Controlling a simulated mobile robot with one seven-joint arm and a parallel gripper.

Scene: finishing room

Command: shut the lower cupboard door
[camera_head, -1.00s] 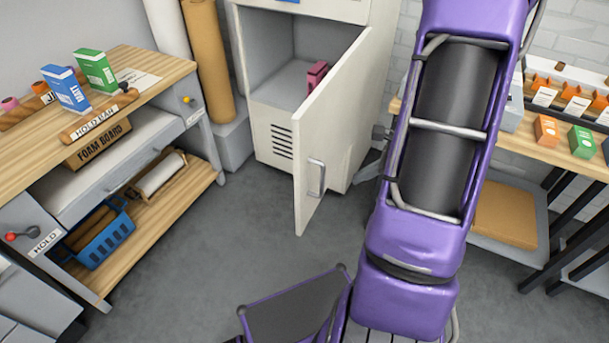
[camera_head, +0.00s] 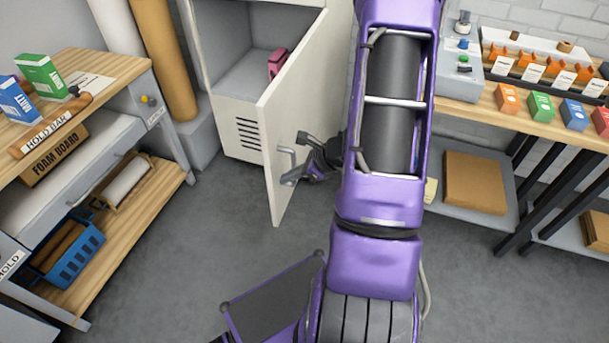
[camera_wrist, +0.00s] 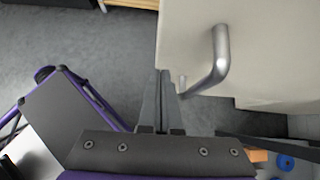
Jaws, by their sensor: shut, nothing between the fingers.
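The lower cupboard door (camera_head: 291,112) is white and stands wide open, swung out toward me. Its bar handle (camera_head: 287,165) is on the outer face near the free edge, and the handle also shows in the wrist view (camera_wrist: 217,62). The cupboard (camera_head: 239,133) behind it has a grey inside with a pink object (camera_head: 277,64) on its floor. My gripper (camera_head: 300,176) is on the outer side of the door, right by the handle. In the wrist view its fingers (camera_wrist: 158,78) are together and empty, beside the door's edge; I cannot tell whether they touch it.
A wooden workbench (camera_head: 82,60) with shelves and a blue basket (camera_head: 68,255) stands at the left. Cardboard rolls (camera_head: 165,60) lean beside the cupboard. A table with small boxes (camera_head: 541,106) is at the right. The grey floor (camera_head: 190,260) before the door is clear.

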